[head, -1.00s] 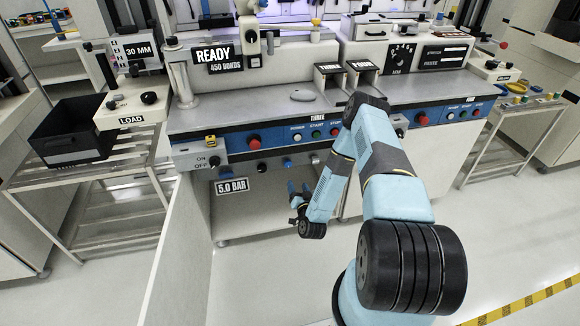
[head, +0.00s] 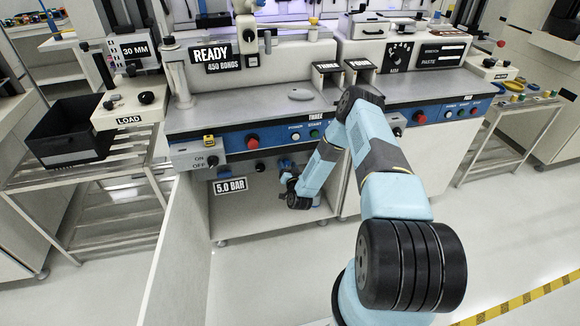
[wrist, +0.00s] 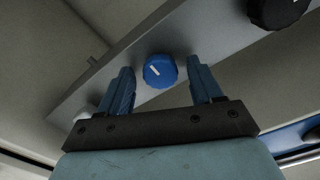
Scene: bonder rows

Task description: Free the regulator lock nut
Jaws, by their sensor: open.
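Under the bench's front edge is a row of small knobs. In the wrist view a blue knob (wrist: 160,70) with a white mark sits between the two fingers of my gripper (wrist: 161,85). The fingers are open, with a gap on each side of it. In the head view my gripper (head: 285,168) is up at this row and largely covers that knob. Another blue knob (head: 222,171) sits to the left, above the "5.0 BAR" sign (head: 230,186). I cannot tell which part is the regulator lock nut.
A black knob (wrist: 278,10) is at the wrist view's top right, and a pale round part (wrist: 83,118) at its lower left. An ON/OFF switch box (head: 198,157) and red button (head: 252,141) are above the row. The space under the bench is open.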

